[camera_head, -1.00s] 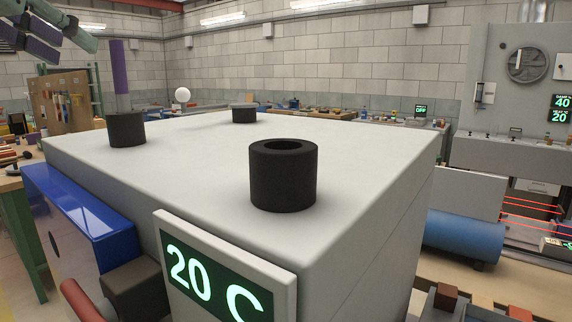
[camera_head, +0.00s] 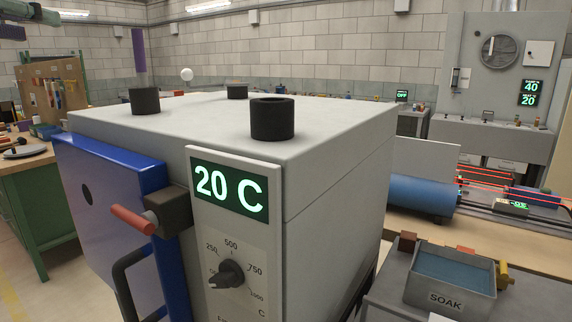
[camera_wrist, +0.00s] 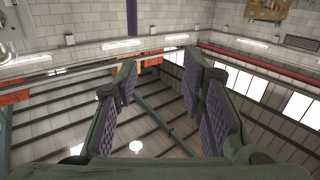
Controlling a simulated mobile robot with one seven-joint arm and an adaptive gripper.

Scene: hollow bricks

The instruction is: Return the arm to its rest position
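My gripper shows in the wrist view (camera_wrist: 160,78) with its two purple-padded fingers spread apart and nothing between them. Beyond the fingers are the roof beams, lamps and upper block wall. In the head view only a small part of my arm end shows at the top left edge, high and clear of the kiln (camera_head: 325,165). The rest of the arm is outside that view.
The kiln has a blue door (camera_head: 110,215), a red-tipped latch handle (camera_head: 132,220), a "20 C" display (camera_head: 229,188) and black collars on top, one at the front (camera_head: 272,119). A grey SOAK tank (camera_head: 450,290) stands at the right.

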